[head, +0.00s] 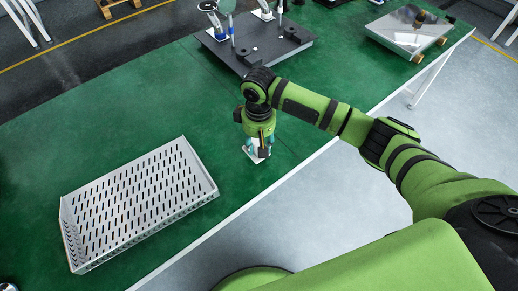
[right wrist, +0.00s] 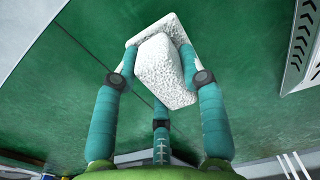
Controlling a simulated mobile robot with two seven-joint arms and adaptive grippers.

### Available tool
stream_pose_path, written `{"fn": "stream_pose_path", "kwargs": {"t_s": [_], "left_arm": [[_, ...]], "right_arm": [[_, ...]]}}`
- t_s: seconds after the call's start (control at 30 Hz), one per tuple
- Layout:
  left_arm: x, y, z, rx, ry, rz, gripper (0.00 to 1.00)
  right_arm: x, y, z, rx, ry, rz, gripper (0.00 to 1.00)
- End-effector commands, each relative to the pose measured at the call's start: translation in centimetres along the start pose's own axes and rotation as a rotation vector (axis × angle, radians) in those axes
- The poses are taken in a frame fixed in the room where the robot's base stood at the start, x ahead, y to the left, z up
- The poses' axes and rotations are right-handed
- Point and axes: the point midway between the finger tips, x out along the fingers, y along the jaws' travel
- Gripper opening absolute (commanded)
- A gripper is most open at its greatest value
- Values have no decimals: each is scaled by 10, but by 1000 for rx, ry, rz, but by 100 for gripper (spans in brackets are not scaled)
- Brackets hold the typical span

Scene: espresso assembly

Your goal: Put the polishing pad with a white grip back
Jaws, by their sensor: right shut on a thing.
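The polishing pad with a white grip (right wrist: 165,70) is between the teal fingers of my right gripper (right wrist: 160,75) in the right wrist view. Its grip is a rough white block on a flat white pad. In the head view, my right gripper (head: 258,147) points down over the green table near its front edge. It is shut on the pad (head: 258,156), which is partly hidden by the fingers. I cannot tell whether the pad touches the table or hangs just above it. My left gripper is not in view.
A slotted white tray (head: 70,241) lies on the green table (head: 100,135) to the left. A dark base plate (head: 222,52) with upright parts stands behind my right gripper. A metal plate on wooden blocks (head: 390,32) is at the far right. Table between is clear.

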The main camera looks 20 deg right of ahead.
Motion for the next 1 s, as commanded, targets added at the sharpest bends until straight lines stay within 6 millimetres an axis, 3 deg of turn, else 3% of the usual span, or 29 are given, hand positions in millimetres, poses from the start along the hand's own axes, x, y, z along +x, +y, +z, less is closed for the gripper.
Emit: {"fn": "stream_pose_path", "kwargs": {"t_s": [0.2,0.6,0.63,0.7,1.0], "left_arm": [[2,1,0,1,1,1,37],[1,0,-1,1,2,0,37],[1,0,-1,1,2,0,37],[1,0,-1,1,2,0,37],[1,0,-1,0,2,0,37]], "right_arm": [[30,0,1,0,-2,1,16],[35,0,2,0,-3,0,16],[36,0,2,0,-2,0,46],[36,0,2,0,-2,1,66],[35,0,2,0,-2,1,66]]}}
